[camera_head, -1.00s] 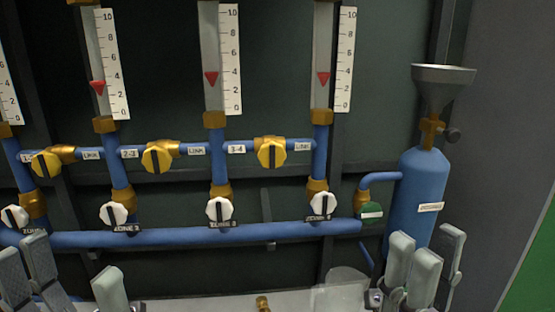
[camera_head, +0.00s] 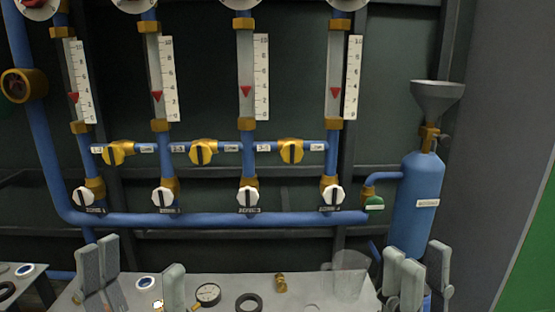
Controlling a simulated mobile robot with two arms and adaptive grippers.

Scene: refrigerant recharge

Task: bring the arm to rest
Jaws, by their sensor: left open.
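My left gripper (camera_head: 136,275) is at the lower left of the head view, its grey fingers spread apart with nothing between them, in front of the table. My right gripper (camera_head: 416,275) is at the lower right, below the blue cylinder (camera_head: 417,190); its fingers show a gap and no held object is visible. The lower parts of both grippers are cut off by the picture's bottom edge. Both stand clear of the blue pipework (camera_head: 215,219) behind them.
A grey table (camera_head: 340,288) holds a gauge (camera_head: 207,294), a black ring (camera_head: 249,302) and a brass fitting (camera_head: 280,283). Behind are white valves (camera_head: 249,195), yellow valves (camera_head: 201,152) and sight tubes with red markers (camera_head: 246,92). A funnel (camera_head: 437,95) tops the cylinder.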

